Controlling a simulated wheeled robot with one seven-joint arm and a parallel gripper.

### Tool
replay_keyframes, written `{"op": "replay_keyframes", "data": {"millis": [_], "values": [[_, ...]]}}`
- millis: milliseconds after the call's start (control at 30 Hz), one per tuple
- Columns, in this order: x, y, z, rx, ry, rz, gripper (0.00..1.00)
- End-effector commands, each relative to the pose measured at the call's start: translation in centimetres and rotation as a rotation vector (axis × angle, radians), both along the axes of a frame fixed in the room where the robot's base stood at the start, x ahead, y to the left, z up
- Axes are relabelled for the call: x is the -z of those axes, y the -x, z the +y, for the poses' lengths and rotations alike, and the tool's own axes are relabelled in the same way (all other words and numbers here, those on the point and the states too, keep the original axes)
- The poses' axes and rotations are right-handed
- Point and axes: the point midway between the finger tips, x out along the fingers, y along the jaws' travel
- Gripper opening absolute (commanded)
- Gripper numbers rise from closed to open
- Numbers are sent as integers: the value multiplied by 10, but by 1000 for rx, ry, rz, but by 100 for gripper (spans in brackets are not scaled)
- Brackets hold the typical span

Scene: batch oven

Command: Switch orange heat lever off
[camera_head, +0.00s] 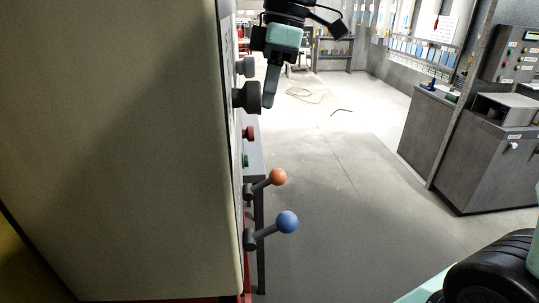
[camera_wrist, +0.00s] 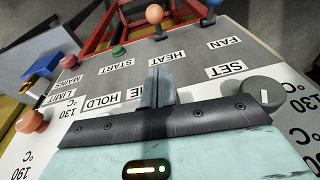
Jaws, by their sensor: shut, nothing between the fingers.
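The orange heat lever (camera_head: 277,177) is an orange ball on a dark stick that juts from the oven's control panel, angled a little upward in the head view. In the wrist view its orange ball (camera_wrist: 154,14) is at the top, beyond the HEAT label (camera_wrist: 166,57). A similar blue-ball lever (camera_head: 287,221) sits below it; its ball (camera_wrist: 211,3) is cut off at the wrist view's top edge, by the FAN label. My gripper (camera_head: 269,104) is shut and empty, clear above the orange lever beside the panel. Its fingers (camera_wrist: 160,74) show together in the wrist view.
Between my gripper and the levers, a red button (camera_head: 249,133) and a green button (camera_head: 245,160) stand on the panel. A large black knob (camera_head: 248,97) is beside my fingers. The floor right of the panel is open; grey cabinets (camera_head: 497,165) stand at far right.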

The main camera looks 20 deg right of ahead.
Motion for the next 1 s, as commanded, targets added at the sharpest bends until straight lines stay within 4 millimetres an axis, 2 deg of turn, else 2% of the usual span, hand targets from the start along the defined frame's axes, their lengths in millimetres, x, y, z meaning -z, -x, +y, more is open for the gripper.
{"op": "replay_keyframes", "data": {"millis": [167, 500, 700, 1000], "values": [[27, 1, 6, -1, 1, 7, 0], [93, 0, 20, 0, 1, 6, 0], [115, 7, 4, 2, 1, 4, 0], [124, 9, 0, 0, 1, 0, 0]]}}
